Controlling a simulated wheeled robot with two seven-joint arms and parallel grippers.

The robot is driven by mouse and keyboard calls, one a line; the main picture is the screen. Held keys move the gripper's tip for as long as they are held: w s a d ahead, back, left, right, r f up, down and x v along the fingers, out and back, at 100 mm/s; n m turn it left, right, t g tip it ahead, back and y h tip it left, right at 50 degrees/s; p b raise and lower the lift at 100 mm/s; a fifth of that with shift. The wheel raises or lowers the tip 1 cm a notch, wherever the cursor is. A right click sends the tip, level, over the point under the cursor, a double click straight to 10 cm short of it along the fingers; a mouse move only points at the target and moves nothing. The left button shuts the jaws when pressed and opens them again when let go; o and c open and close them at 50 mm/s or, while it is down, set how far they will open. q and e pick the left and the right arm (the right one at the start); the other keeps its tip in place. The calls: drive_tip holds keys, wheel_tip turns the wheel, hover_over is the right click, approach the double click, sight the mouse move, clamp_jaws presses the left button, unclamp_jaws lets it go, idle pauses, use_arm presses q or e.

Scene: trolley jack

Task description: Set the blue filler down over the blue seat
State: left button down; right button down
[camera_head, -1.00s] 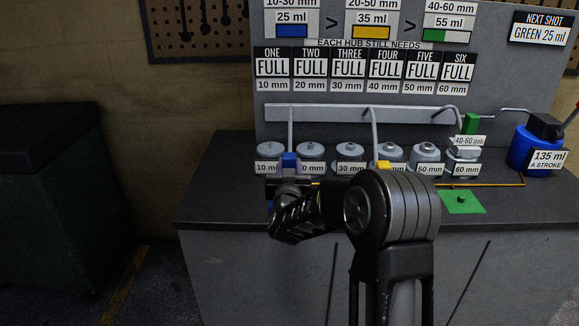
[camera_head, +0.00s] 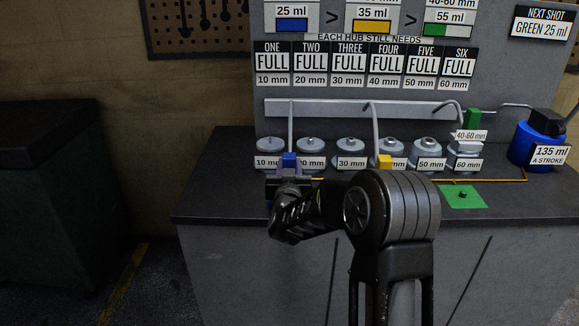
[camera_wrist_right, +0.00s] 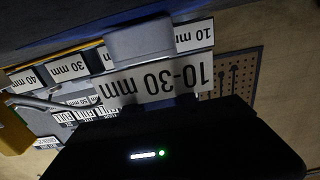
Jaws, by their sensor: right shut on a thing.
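My right gripper (camera_head: 289,180) is shut on the blue filler (camera_head: 289,160) in front of the first two hubs, low over the bench. In the right wrist view the filler's 10-30 mm label (camera_wrist_right: 155,80) shows upside down, close to the camera. A sliver of blue shows at the gripper's left side in the head view. A dark blue band crosses the top of the wrist view. I cannot tell whether either is the blue seat, or whether the filler touches it. The fingertips are mostly hidden. My left gripper is not in view.
The yellow filler (camera_head: 384,161) stands by hub four, and the green filler (camera_head: 472,118) is at hub six. A green seat (camera_head: 463,196) with a small peg lies on the bench's right. A blue pump (camera_head: 535,144) stands at the far right. My right arm hides the bench's middle.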

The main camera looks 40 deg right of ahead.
drive_tip(key=shift+f, duration=0.15)
drive_tip(key=c, duration=0.9)
unclamp_jaws()
drive_tip(key=shift+f, duration=0.25)
drive_tip(key=shift+v, duration=3.95)
drive_tip(key=shift+r, duration=0.15)
